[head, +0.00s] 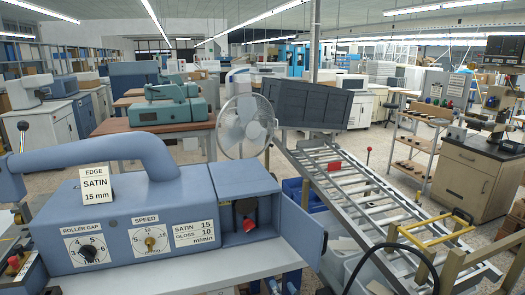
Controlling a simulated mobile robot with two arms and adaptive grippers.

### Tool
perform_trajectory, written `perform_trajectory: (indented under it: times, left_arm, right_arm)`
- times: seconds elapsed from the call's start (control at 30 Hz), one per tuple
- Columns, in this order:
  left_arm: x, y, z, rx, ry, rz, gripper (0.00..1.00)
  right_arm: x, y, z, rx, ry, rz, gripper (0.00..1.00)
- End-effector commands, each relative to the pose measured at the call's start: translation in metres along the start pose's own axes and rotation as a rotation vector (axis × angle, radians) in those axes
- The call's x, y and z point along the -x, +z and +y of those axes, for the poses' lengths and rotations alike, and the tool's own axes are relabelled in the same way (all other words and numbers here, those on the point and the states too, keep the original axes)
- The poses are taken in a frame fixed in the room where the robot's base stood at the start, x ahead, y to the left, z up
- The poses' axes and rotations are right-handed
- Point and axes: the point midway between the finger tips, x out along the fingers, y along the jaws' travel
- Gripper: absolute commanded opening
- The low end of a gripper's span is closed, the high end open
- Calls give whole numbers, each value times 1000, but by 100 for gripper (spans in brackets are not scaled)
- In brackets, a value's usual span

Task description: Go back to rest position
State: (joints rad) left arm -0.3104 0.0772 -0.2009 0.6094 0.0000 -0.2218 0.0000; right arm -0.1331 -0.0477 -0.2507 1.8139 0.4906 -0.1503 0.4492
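A blue foil stamping machine (150,215) stands close in front of me on the left. A white card (96,184) on it reads EDGE SATIN 15 mm. Its front has a ROLLER GAP dial (88,250) and a SPEED dial (151,240), with a SATIN 15, GLOSS 10 m/min label (194,233). The box on its right side is open and shows a dark round part and a red piece (249,225) inside. I make out neither of my grippers in the head view.
A roller conveyor (345,185) with a red piece (334,166) runs down the right. A fan (245,126) and a dark grey panel (314,104) stand behind. A wooden cabinet (470,185) is at the right. A black hose and yellow frames (437,235) crowd the lower right.

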Motion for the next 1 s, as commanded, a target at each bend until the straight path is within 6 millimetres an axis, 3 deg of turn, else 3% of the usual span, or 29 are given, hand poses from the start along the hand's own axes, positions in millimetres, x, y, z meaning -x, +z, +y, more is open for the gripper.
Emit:
perform_trajectory:
  times: [0.13,0.37,0.57,0.77,0.87,1.0]
  left_arm:
    - [0,-21,-4,-1,-4,31,40]
    - [0,-22,-4,-1,-5,33,40]
    - [0,-23,-8,-1,-9,34,40]
    - [0,-14,-7,-1,-7,20,40]
    - [0,-11,-6,-1,-7,15,40]
    - [0,-11,-6,-1,-7,15,40]
  right_arm:
    - [1,9,14,16,25,-17,36]
    - [5,30,48,62,84,-59,36]
    - [17,60,96,124,165,-122,36]
    - [44,103,167,216,281,-227,36]
    - [72,133,217,283,361,-310,36]
    - [132,179,296,391,484,-462,36]
